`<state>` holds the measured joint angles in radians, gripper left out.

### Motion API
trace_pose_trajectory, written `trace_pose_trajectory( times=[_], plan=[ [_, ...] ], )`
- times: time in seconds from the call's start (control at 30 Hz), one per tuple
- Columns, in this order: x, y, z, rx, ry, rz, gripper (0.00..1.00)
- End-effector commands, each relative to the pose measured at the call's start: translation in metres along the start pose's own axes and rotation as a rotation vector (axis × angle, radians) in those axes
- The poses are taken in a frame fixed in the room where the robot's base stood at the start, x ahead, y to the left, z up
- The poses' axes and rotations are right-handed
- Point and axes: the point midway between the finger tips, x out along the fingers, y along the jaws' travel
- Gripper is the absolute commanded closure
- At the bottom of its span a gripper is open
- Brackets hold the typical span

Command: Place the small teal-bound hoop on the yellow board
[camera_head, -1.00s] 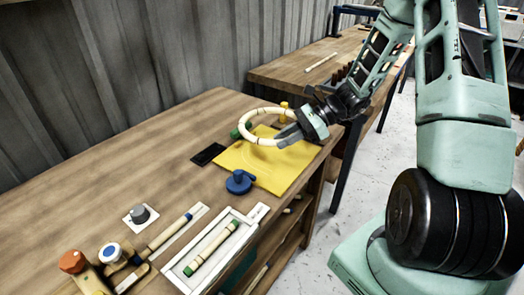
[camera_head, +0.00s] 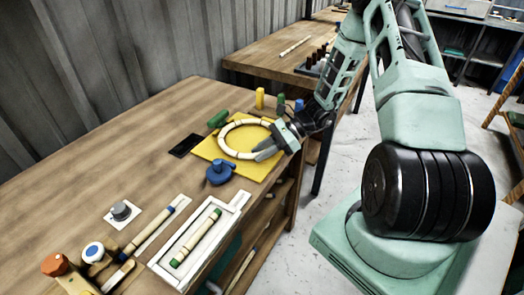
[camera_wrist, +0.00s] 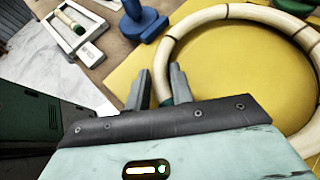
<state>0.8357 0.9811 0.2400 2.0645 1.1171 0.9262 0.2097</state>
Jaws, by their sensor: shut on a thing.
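The pale hoop (camera_head: 224,133) has dark bands around its rim and lies flat over the yellow board (camera_head: 207,152). My gripper (camera_head: 264,152) is shut on the near right part of its rim. In the wrist view, the hoop (camera_wrist: 176,42) spreads above the yellow board (camera_wrist: 228,62), and a bit of teal binding (camera_wrist: 166,102) shows by my fingers (camera_wrist: 160,82). The hoop is on the board or very close above it; I cannot tell which. My fingers hide part of the rim.
A blue round-based piece (camera_head: 219,173) stands at the board's near edge. A green cylinder (camera_head: 218,118) lies behind the board, and a yellow peg (camera_head: 260,98) stands further back. A black pad (camera_head: 186,145) is to the left. A white tray (camera_head: 160,262) holds a green-ended stick.

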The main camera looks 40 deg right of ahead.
Motion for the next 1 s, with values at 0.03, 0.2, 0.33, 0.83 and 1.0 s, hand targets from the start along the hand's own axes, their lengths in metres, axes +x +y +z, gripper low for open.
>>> trace_pose_trajectory(
  times=[0.03, 0.2, 0.33, 0.83, 1.0],
  plan=[
    [0.000, 0.000, -0.001, 0.000, 0.000, 0.000, 1.00],
    [0.001, 0.000, -0.002, 0.000, 0.000, 0.000, 0.58],
    [0.001, 0.000, -0.002, 0.000, 0.000, 0.000, 0.55],
    [-0.044, -0.001, -0.002, -0.002, 0.004, -0.005, 0.55],
    [-0.081, -0.001, -0.001, -0.001, 0.002, -0.005, 0.55]
  ],
)
